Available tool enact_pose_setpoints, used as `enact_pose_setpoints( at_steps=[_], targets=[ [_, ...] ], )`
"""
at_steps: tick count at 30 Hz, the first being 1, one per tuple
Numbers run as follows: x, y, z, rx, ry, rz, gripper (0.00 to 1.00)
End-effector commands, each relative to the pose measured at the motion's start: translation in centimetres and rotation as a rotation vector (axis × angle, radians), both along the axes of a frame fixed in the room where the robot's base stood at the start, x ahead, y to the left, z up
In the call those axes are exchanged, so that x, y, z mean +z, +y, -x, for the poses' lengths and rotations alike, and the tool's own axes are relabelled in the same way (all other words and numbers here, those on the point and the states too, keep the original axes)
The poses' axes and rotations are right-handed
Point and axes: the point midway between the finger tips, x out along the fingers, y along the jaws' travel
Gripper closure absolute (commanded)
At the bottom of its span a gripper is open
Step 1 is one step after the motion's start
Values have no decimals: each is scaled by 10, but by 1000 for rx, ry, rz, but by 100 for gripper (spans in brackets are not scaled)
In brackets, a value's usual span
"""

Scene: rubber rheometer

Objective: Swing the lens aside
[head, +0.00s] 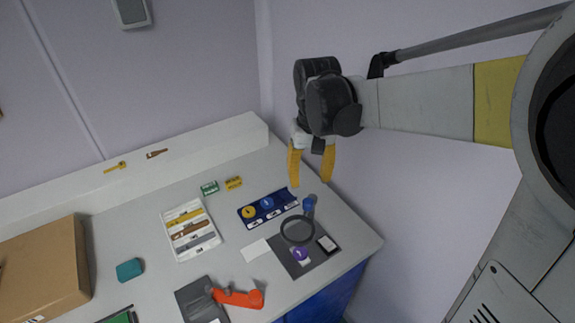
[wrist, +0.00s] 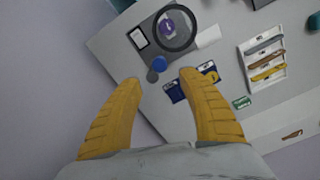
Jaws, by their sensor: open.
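The lens (head: 283,236) is a round dark ring on a stand at the right end of the bench, tilted over a dark grey pad (head: 292,268). A blue knob (head: 308,202) stands at its far side. In the wrist view the lens ring (wrist: 192,42) frames a purple round piece (wrist: 167,26), and the blue knob (wrist: 158,63) is just beyond my fingertips. My gripper (head: 310,183) has its yellow fingers spread with nothing between them. It points down above the bench near the knob, apart from it as far as I can tell.
A blue tray (head: 285,211) with round pieces lies left of the knob. A white case (head: 184,251) with several tools, an orange-red handled tool (head: 238,298) and a cardboard box (head: 40,262) are further left. A wall rises close on the right.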

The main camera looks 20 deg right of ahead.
Motion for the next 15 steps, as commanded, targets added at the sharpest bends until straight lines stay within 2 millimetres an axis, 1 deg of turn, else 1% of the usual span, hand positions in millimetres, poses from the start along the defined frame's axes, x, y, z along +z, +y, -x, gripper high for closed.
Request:
enact_pose_setpoints(
  at_steps=[1,9,12,15],
  targets=[
    [-11,0,0,0,-1,0,52],
    [-66,0,0,0,-2,0,52],
    [-81,0,0,0,-3,0,52],
    [-90,0,0,0,-3,0,52]
  ],
)
